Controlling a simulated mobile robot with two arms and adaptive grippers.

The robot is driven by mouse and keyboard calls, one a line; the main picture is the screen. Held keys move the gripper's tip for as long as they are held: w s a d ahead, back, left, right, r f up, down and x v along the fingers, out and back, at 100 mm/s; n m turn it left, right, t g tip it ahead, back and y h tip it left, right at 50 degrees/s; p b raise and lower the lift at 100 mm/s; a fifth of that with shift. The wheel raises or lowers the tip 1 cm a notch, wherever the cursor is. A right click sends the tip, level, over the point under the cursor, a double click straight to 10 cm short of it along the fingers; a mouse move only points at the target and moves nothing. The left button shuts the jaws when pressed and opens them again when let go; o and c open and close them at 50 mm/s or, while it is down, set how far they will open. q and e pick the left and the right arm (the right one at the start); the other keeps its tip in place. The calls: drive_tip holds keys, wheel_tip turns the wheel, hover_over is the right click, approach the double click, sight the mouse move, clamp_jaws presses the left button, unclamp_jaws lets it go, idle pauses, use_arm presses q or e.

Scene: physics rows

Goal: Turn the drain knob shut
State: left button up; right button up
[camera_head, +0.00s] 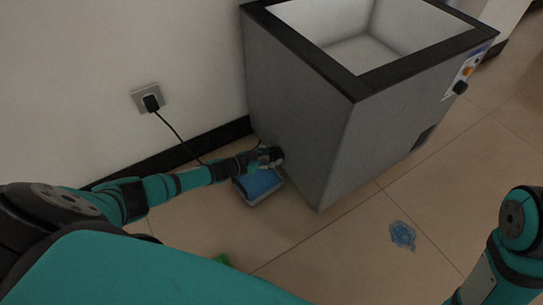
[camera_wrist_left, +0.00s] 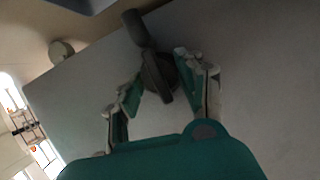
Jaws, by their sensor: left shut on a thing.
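The grey box-shaped machine (camera_head: 310,130) with an open top stands against the wall. My left gripper (camera_head: 272,157) reaches its left side low down, and the knob is hidden there in the head view. In the left wrist view, the dark grey drain knob (camera_wrist_left: 158,78) sits between the fingers of my left gripper (camera_wrist_left: 165,88), with a stubby dark pipe (camera_wrist_left: 134,27) beside it. The gripper is shut on the knob. The knob's exact turn is hard to read. My right gripper is out of view.
A blue-filled tray (camera_head: 259,186) lies on the floor under my left gripper. A blue puddle (camera_head: 402,235) is on the tiles in front of the machine. A plug with a black cord sits in the wall socket (camera_head: 148,98).

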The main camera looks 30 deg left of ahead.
use_arm(q)
drive_tip(key=o, duration=1.1)
drive_tip(key=shift+o, duration=0.2)
drive_tip(key=v, duration=1.2)
drive_tip(key=shift+r, duration=0.1)
